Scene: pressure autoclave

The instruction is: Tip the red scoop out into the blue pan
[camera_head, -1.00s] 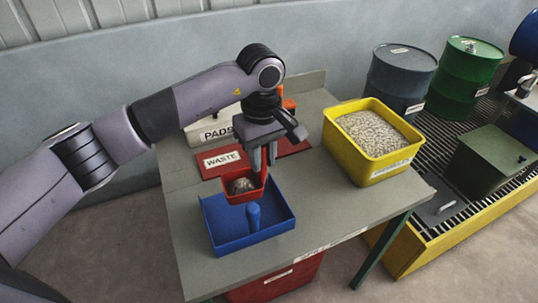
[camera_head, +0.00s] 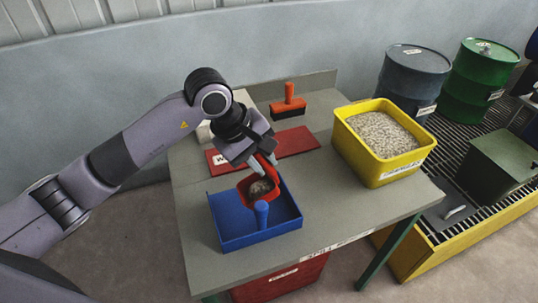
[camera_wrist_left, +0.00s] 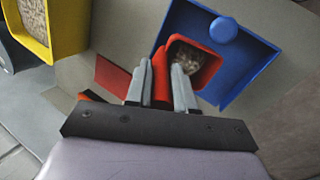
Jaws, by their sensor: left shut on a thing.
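The red scoop (camera_head: 257,188) holds a heap of greyish grains and is over the blue pan (camera_head: 233,241). My left gripper (camera_head: 266,165) is shut on the scoop at its back side, and the scoop looks tilted. In the left wrist view the scoop (camera_wrist_left: 207,63) sits between the gripper fingers (camera_wrist_left: 161,82), with grains still inside its bowl. The blue pan (camera_wrist_left: 253,72) lies beyond it, with a round blue knob inside. No grains show on the visible pan floor. My right gripper is not in view.
A yellow bin (camera_head: 379,172) of pale grains stands at the table's right. A red mat (camera_head: 292,142) and an orange-handled brush (camera_head: 288,101) lie behind the pan. A red bin (camera_head: 283,283) is under the table. Drums stand at the back right.

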